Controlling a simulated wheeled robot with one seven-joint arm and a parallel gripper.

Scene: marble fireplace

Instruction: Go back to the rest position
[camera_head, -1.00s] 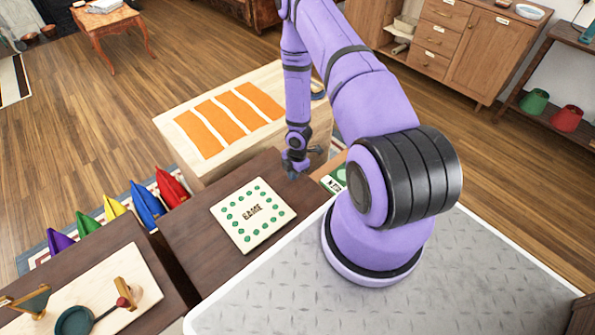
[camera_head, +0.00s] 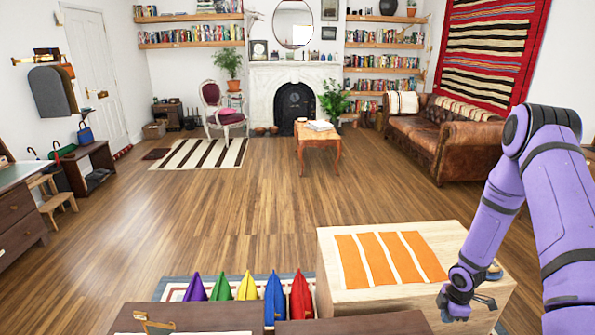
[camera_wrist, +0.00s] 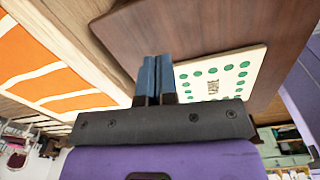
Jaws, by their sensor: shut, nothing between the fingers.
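My gripper (camera_head: 455,303) hangs at the lower right of the head view, at the front right of the light wooden block with the orange striped cloth. In the wrist view my gripper (camera_wrist: 155,78) shows two blue-grey fingers side by side, shut with nothing between them. The brown table (camera_wrist: 180,25) lies beyond the fingers, with the white game board (camera_wrist: 245,70) and its green dots to their right. My purple arm comes in from the right edge of the head view.
The wooden block (camera_head: 335,290) carries an orange striped cloth (camera_head: 388,258). A small wooden table (camera_head: 318,139), a leather sofa (camera_head: 430,130) and a chair (camera_head: 222,108) stand farther back. The middle floor is clear.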

